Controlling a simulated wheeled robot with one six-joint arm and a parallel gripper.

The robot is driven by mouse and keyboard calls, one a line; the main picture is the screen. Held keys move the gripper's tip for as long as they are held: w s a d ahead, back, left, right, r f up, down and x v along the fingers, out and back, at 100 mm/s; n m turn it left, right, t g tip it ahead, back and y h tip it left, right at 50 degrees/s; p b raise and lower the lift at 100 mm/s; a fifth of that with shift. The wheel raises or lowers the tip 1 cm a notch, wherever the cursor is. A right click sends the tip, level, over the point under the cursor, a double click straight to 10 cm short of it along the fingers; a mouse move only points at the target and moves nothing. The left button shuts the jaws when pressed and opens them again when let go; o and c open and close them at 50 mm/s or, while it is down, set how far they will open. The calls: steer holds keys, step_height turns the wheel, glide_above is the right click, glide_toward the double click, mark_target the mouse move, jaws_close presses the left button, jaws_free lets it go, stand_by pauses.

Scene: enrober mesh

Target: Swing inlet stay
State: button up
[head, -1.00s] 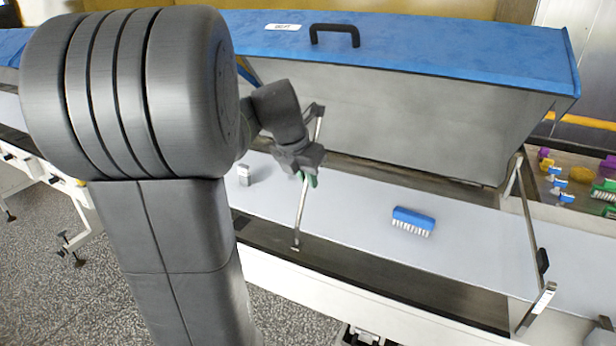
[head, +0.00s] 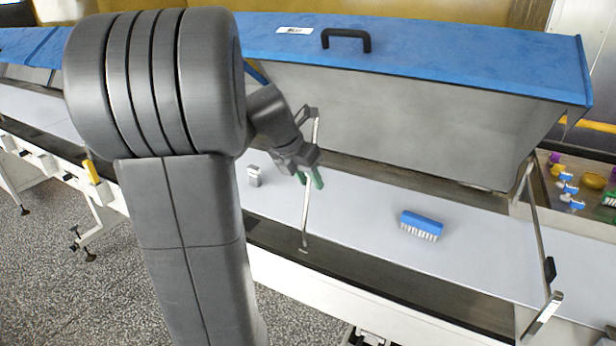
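A thin metal stay (head: 306,215) stands at the left end of the raised blue-topped hood (head: 440,52), running from near the hood down to the front edge of the belt bed. A second stay (head: 537,225) with a black grip stands at the hood's right end. I cannot tell from labels which is the inlet one. My gripper (head: 310,178) is at the upper half of the left stay. Its two green fingertips show apart, one on each side of the stay in the picture. Whether they touch it is not clear.
A blue brush (head: 421,225) with white bristles and a small grey-white block (head: 254,176) lie on the pale belt (head: 365,210). A tray (head: 545,194) with small coloured items is at the right. My arm hides part of the left side.

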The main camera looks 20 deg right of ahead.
steer(key=v, duration=1.3)
steer(key=shift+a+r, duration=0.15)
steer(key=shift+r, duration=0.25)
steer(key=shift+f, duration=0.1)
steer(key=x, duration=1.3)
steer(key=shift+d+f, duration=0.2)
steer(key=shift+f, duration=0.1)
steer(key=shift+s+d+f, duration=0.1)
steer(key=shift+d+f, duration=0.05)
steer(key=shift+s+d+b, duration=0.1)
steer(key=shift+s+b, duration=0.1)
steer(key=shift+b, duration=0.1)
